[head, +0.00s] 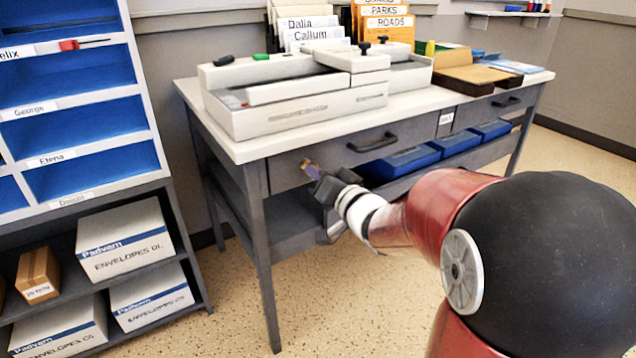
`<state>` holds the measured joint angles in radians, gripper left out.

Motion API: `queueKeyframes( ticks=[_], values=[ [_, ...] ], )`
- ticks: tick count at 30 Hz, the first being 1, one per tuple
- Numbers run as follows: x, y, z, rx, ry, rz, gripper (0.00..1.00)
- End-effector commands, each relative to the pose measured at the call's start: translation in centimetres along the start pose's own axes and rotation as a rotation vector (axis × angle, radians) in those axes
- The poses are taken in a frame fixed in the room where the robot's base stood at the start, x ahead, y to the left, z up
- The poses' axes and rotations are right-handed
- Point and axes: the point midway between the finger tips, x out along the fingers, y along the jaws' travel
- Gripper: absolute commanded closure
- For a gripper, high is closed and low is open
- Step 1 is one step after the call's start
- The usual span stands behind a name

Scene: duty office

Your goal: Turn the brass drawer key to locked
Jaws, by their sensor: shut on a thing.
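A grey desk with a white top (420,130) stands in front of me. Its left drawer (360,150) is closed and has a dark bar handle (373,142). My gripper (315,172) is up against the left part of this drawer's front, left of the handle. It is shut on a small brass-coloured piece, the drawer key (309,167), which shows only in part at the fingertips. The lock behind it is hidden, and I cannot tell the key's angle.
A white sorting machine (290,115) and upright folders (385,25) stand on the desk. Blue trays (455,143) sit on the shelf below. A pigeonhole rack (75,110) with envelope boxes (125,240) stands at the left. The floor in front of the desk is clear.

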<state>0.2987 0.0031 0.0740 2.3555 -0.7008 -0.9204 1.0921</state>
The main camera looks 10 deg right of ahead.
Motion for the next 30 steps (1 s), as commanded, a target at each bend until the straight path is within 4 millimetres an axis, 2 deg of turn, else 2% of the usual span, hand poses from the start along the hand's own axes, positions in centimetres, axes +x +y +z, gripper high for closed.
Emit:
queueKeyframes(
  ticks=[15, 21, 30],
  values=[
    [0.01, 0.16, 0.28, -0.444, 0.000, 0.000, 1.00],
    [-0.01, 0.12, 0.22, -0.554, -0.001, 0.000, 1.00],
    [0.00, 0.04, 0.11, -0.629, -0.001, 0.000, 1.00]
  ],
)
